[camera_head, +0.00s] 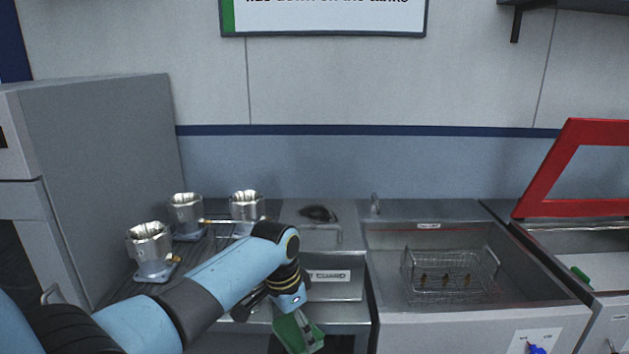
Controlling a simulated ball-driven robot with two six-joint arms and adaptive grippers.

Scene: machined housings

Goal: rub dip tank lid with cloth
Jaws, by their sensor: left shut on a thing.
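My left arm comes in from the left, and its gripper (300,325) is low in the middle of the view, in front of the grey bench. It is shut on a flat green piece (290,332), which looks like the cloth; the fingers are partly hidden. A dark crumpled item (318,213) lies on a grey panel (345,215) behind the gripper. I cannot tell which surface is the dip tank lid. An open tank (400,310) with a wire basket (450,275) stands to the right of the gripper. My right gripper is not in view.
Several metal housings, one (150,250) nearest, stand on the dark rack at the left. A grey cabinet (100,160) rises beside them. A red frame (545,180) stands raised over another tank at the right. A labelled panel (330,290) is behind my wrist.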

